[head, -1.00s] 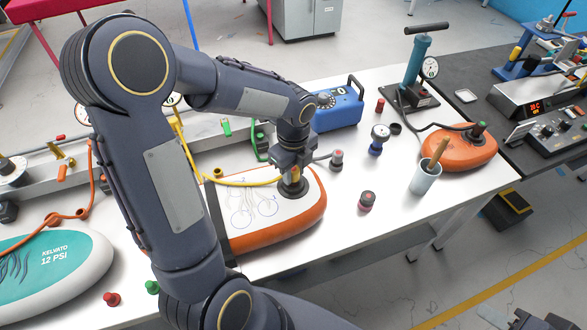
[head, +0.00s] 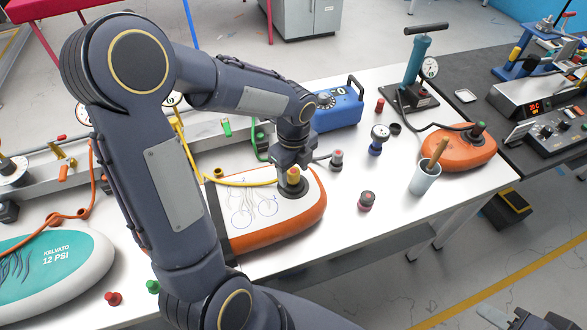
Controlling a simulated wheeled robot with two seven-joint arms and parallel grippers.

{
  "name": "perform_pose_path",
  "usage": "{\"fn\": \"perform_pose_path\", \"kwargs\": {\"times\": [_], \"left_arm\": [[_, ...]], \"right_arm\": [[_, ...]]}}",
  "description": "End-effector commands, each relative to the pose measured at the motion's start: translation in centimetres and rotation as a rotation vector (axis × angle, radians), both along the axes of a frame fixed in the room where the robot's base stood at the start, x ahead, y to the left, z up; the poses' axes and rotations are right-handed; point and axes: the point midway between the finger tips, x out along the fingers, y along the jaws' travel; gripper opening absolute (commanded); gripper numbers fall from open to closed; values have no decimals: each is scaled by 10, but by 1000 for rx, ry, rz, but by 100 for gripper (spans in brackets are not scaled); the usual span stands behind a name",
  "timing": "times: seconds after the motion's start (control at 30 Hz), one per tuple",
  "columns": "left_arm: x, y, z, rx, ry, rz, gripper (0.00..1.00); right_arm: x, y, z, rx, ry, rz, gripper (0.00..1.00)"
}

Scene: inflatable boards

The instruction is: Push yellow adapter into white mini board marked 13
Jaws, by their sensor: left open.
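The white mini board (head: 240,232) with orange sides lies on the white table, with blue line drawings on its top. I cannot read a 13 on it. The yellow adapter (head: 293,179) stands upright at the dark round valve near the board's far right end. A yellow hose runs to it from the left. My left gripper (head: 293,165) is open, just above the adapter; the fingers are small and partly hidden by the wrist. How deep the adapter sits cannot be told. A grey part of my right gripper (head: 494,317) shows at the bottom right edge.
An orange board (head: 455,150) and a hand pump (head: 416,65) are farther right. A teal board (head: 75,270) lies left.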

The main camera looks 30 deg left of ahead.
Motion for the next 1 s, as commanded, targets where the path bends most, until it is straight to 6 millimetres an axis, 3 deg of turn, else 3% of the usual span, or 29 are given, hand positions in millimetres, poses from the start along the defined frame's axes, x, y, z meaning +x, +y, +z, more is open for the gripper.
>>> {"fn": "perform_pose_path", "kwargs": {"times": [0.03,0.2,0.37,1.0], "left_arm": [[0,0,14,0,-1,0,54],[0,0,43,0,-1,0,54],[0,0,64,0,-1,0,54],[-1,0,67,-2,-4,11,54]], "right_arm": [[0,0,13,0,0,0,36],[0,0,38,0,0,0,36],[0,0,56,0,-1,0,36],[0,0,56,0,0,0,36]]}}
